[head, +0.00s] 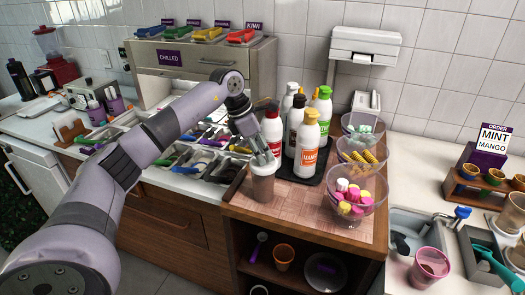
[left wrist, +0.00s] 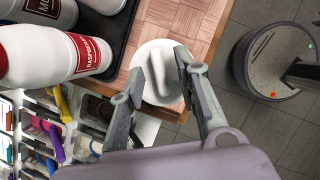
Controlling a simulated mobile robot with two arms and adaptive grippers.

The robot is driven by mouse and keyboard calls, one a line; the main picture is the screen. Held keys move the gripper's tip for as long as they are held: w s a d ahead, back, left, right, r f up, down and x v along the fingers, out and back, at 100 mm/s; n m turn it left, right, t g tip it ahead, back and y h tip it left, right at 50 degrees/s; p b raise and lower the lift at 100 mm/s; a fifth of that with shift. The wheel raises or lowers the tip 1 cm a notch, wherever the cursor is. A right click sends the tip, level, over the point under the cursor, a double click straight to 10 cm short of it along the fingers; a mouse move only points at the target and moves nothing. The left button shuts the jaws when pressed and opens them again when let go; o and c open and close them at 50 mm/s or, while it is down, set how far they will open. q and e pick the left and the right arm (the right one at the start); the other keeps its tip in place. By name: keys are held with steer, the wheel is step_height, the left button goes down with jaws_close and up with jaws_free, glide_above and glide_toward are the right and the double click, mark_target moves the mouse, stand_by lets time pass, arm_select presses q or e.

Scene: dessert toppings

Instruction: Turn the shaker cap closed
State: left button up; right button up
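The shaker (head: 263,187) is a pale, tapered cup standing upright on the wooden counter, left of the sauce bottles. Its white cap shows in the left wrist view (left wrist: 160,97), round with a raised ridge across the top. My left gripper (head: 262,156) reaches down onto the cap from above. My right gripper is in neither view.
Sauce bottles (head: 307,145) stand on a black tray close right of the shaker. Clear topping bowls (head: 336,204) line the counter's right side. Bins with utensils (head: 190,160) lie to the left. Bare wooden counter (head: 285,218) is free in front.

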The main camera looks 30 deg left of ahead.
arm_select(q)
steer(key=v, duration=1.2)
steer(key=shift+w+d+f, duration=0.1)
